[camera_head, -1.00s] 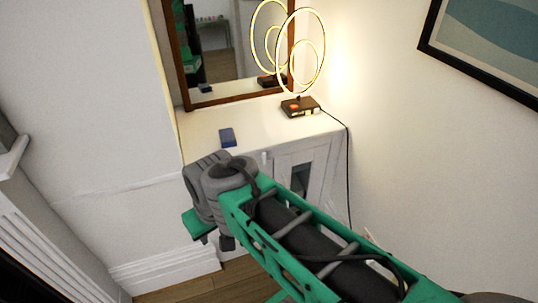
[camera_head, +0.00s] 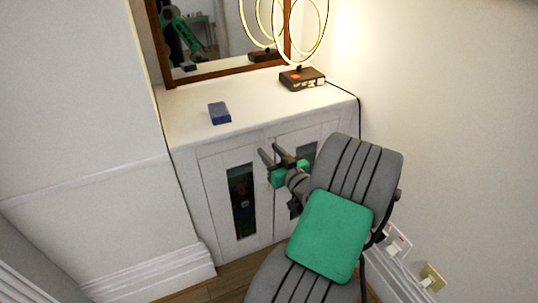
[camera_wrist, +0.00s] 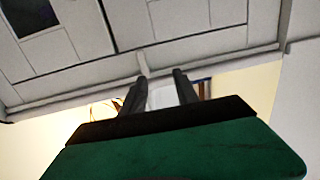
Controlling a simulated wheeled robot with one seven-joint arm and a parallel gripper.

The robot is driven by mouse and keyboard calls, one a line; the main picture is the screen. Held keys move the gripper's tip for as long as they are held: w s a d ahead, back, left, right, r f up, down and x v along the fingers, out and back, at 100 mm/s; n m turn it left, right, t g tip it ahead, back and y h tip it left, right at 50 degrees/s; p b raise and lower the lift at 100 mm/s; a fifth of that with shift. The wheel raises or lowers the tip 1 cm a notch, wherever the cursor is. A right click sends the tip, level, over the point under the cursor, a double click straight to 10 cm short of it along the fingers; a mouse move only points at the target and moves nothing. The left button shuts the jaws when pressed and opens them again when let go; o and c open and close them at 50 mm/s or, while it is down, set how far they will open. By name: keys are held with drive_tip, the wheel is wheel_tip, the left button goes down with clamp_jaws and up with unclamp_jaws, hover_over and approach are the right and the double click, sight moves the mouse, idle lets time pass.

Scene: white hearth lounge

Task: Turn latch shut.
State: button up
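The white cabinet (camera_head: 215,185) has two doors with dark glass panes, and both look closed. A small pale upright bar, seemingly the latch (camera_wrist: 142,62), shows at the seam between the doors in the wrist view, close to the left finger. My gripper (camera_head: 271,153) is at the cabinet's upper front, near the middle seam, and hides the latch area in the head view. In the wrist view its two dark fingers (camera_wrist: 160,88) are apart. Nothing is clearly held between them, and I cannot tell whether either finger touches the latch.
A blue box (camera_head: 219,113) lies on the cabinet top. A ring lamp (camera_head: 302,78) stands at the back right, with its cord running down the right side. A framed mirror (camera_head: 215,72) leans behind. Sockets with plugs (camera_head: 432,277) are low on the right wall.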

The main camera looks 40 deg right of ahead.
sight(266, 134)
drive_tip(key=shift+m+h, duration=0.4)
drive_tip(key=shift+h, duration=0.3)
drive_tip(key=w+d, duration=0.1)
drive_tip(key=w, duration=0.1)
drive_tip(key=w+d, duration=0.3)
drive_tip(key=w, duration=0.1)
drive_tip(key=shift+d+p, duration=0.2)
drive_tip(key=shift+p, duration=0.2)
clamp_jaws()
